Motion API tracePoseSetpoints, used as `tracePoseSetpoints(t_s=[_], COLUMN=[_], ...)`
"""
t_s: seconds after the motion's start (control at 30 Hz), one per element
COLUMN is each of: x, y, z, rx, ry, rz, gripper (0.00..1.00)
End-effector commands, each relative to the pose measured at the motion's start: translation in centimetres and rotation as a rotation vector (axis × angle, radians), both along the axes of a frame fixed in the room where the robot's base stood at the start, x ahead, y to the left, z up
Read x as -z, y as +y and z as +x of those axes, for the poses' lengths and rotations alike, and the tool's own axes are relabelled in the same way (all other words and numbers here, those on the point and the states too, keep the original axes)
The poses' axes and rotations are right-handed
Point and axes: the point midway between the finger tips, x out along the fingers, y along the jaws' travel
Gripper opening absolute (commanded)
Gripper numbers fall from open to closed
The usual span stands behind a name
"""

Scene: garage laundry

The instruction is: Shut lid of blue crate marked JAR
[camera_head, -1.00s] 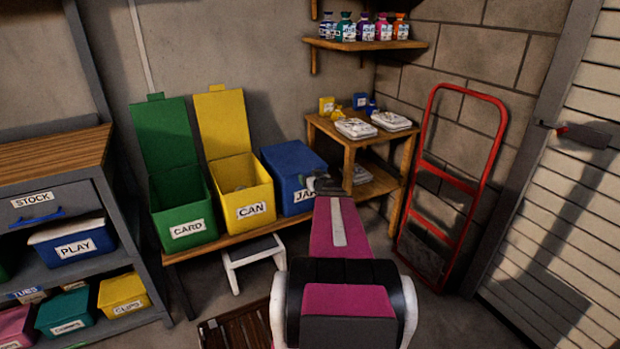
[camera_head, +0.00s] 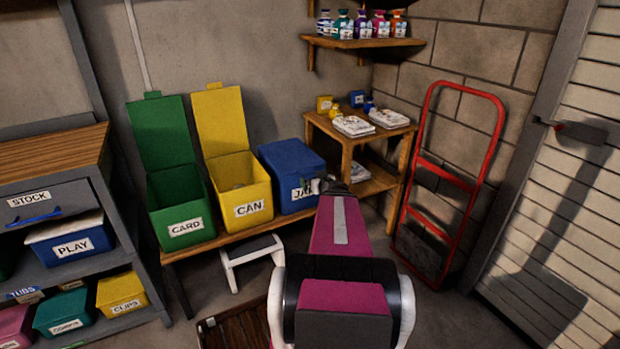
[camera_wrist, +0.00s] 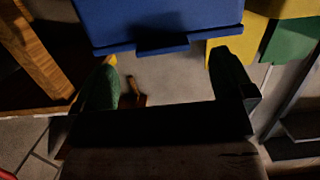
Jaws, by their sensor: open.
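The blue crate marked JAR (camera_head: 293,196) stands at the right end of the low wooden bench. Its blue lid (camera_head: 291,156) lies down over the crate's top and looks shut. The end of its label is hidden behind my gripper (camera_head: 328,186), which is at the crate's front right corner. In the wrist view, my gripper (camera_wrist: 165,85) is open, with nothing between its two fingers. The blue lid (camera_wrist: 155,18) with its front tab shows just beyond the fingertips, apart from them as far as I can tell.
A yellow CAN crate (camera_head: 248,205) and a green CARD crate (camera_head: 181,222) stand open to the left. A wooden shelf (camera_head: 346,140) is close on the right, with a red hand truck (camera_head: 489,175) beyond. A white step stool (camera_head: 249,252) stands before the bench.

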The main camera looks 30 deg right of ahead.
Motion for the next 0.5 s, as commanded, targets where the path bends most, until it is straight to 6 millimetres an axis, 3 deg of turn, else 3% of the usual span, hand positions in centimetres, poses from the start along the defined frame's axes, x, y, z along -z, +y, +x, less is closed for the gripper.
tracePoseSetpoints(t_s=[0.03, 0.2, 0.5], x=[-0.4, -0.9, -1.1], y=[0.2, 0.2, 0.0], z=[-1.4, -4.1, -5.0], rx=[0.001, 0.001, 0.0], ry=[0.0, 0.001, 0.001], rz=[0.0, 0.0, 0.0], gripper=[1.0, 1.0, 1.0])
